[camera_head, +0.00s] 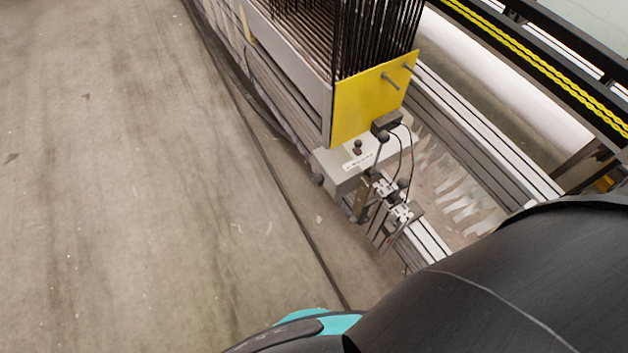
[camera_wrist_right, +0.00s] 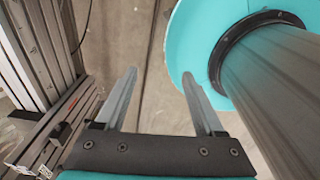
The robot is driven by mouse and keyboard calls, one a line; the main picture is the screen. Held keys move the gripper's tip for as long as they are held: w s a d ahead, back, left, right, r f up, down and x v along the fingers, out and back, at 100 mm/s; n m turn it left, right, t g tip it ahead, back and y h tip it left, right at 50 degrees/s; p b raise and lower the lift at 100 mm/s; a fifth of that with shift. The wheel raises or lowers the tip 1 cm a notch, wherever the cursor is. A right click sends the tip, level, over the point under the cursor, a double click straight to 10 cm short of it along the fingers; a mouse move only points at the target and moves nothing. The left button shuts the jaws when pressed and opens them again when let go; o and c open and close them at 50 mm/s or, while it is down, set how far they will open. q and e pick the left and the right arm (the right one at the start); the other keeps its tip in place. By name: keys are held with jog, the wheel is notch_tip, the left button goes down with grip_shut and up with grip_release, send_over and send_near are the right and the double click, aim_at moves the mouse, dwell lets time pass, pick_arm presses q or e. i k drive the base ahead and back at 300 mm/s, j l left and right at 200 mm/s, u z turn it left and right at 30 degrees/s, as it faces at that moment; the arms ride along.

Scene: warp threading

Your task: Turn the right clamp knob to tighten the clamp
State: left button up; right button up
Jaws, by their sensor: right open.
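In the head view, a grey box (camera_head: 345,166) at the end of the machine carries a small dark knob (camera_head: 357,147) on top. A rounded dark knob (camera_head: 318,180) sticks out at its left side. Small metal clamp-like fittings (camera_head: 400,212) sit on the rail just below the box. I cannot tell which of these is the right clamp knob. My right gripper (camera_wrist_right: 160,75) shows in the wrist view, open and empty, its fingers over bare floor, apart from the rails at left. It is not seen in the head view. My left gripper is not in view.
A yellow plate (camera_head: 370,100) with two pins stands behind the box, beside a rack of dark rods (camera_head: 378,35). Cables hang by the box. Metal rails (camera_wrist_right: 45,45) fill the wrist view's left side. Open floor (camera_head: 130,180) lies left of the machine.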

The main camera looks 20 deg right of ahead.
aim_at(318, 179)
jog(key=i+j, duration=0.25)
jog(key=i, duration=0.25)
jog(key=i+z, duration=0.1)
jog(key=z, duration=0.3)
jog(key=j+z, duration=0.1)
jog(key=z, duration=0.3)
jog(key=i+j+z, duration=0.1)
jog(key=z, duration=1.15)
